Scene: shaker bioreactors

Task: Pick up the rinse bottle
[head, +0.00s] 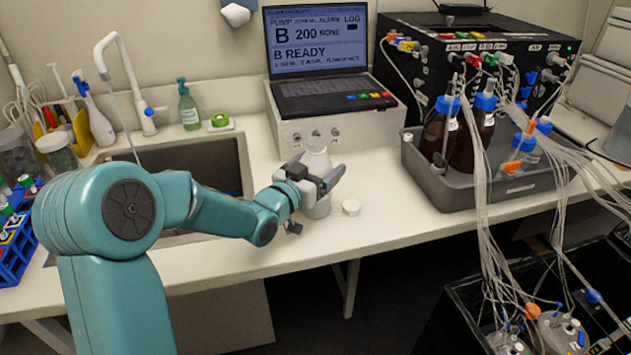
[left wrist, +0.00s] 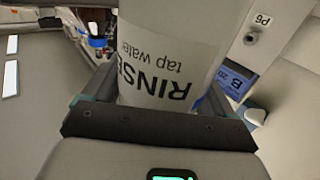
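The rinse bottle (head: 318,158) is a whitish bottle standing upright on the counter in front of the pump controller. In the left wrist view the bottle (left wrist: 170,50) fills the middle, with its label "RINSE tap water" upside down. My left gripper (head: 320,174) is at the bottle's upper body, with one finger on each side of it. The fingers look spread wider than the bottle, with a small gap at the left side in the wrist view. Any contact at the fingertips is hidden. My right gripper is not in view.
The pump controller with laptop screen (head: 335,125) stands behind. A sink (head: 215,165) is at left, a grey tray (head: 480,195) with brown bottles and tubing at right. The counter between is mostly clear.

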